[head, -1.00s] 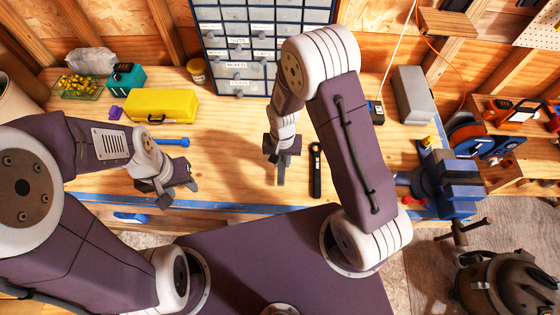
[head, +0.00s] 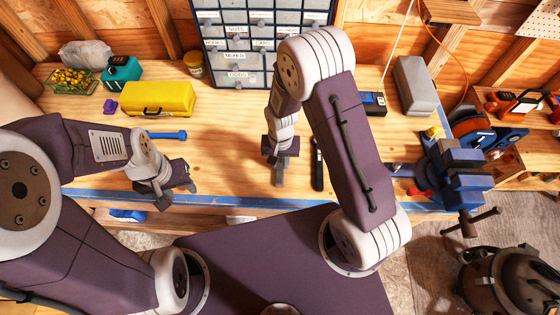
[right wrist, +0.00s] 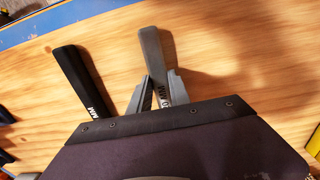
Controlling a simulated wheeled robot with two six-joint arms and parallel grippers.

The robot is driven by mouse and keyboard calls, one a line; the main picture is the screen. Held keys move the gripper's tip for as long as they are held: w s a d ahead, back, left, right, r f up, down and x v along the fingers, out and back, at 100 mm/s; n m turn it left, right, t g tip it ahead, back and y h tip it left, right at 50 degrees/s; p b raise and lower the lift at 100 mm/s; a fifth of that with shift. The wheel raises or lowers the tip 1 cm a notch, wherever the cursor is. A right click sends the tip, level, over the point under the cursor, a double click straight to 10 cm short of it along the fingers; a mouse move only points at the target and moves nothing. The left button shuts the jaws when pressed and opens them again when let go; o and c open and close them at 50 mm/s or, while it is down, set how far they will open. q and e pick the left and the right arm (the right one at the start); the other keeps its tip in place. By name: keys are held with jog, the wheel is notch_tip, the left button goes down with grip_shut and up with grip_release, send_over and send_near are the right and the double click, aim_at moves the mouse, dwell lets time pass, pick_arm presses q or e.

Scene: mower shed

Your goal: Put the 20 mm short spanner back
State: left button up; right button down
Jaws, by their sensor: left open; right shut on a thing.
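My right gripper (head: 280,160) is shut on a grey spanner (right wrist: 152,58), low over the bench. The spanner's far end sticks out beyond the fingers in the right wrist view. Its label partly shows "MM"; the number is not clearly readable, and the end near the palm is hidden. A black spanner (right wrist: 76,75) lies on the bench beside it, apart from the fingers; it also shows in the head view (head: 318,165). My left gripper (head: 177,187) is open and empty over the front edge of the bench at the left.
A drawer cabinet (head: 240,45) stands at the back of the bench. A yellow toolbox (head: 158,98) and a blue tool (head: 167,135) lie at the left. A blue vise (head: 460,170) and a grey block (head: 415,85) are at the right. Bare wood lies around my right gripper.

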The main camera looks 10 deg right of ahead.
aim_at(282, 161)
jog(key=shift+w+d+f+b, duration=0.35)
jog(key=shift+w+d+f, duration=0.05)
jog(key=shift+d+f, duration=0.1)
jog(key=c, duration=1.1)
grip_release()
jog(key=shift+w, duration=0.15)
pick_arm(q)
jog(key=shift+w+d+f, duration=0.35)
jog(key=shift+w+d, duration=0.15)
jog(key=shift+d, duration=0.05)
jog(key=shift+s, duration=0.1)
pick_arm(e)
jog(key=shift+r, duration=0.1)
jog(key=shift+r, duration=0.3)
jog(key=r+b, duration=0.1)
jog(key=r, duration=0.7)
jog(key=shift+s+r, duration=0.2)
pick_arm(q)
jog(key=shift+s+a+f, duration=0.1)
jog(key=shift+a+f, duration=0.05)
jog(key=shift+f, duration=0.55)
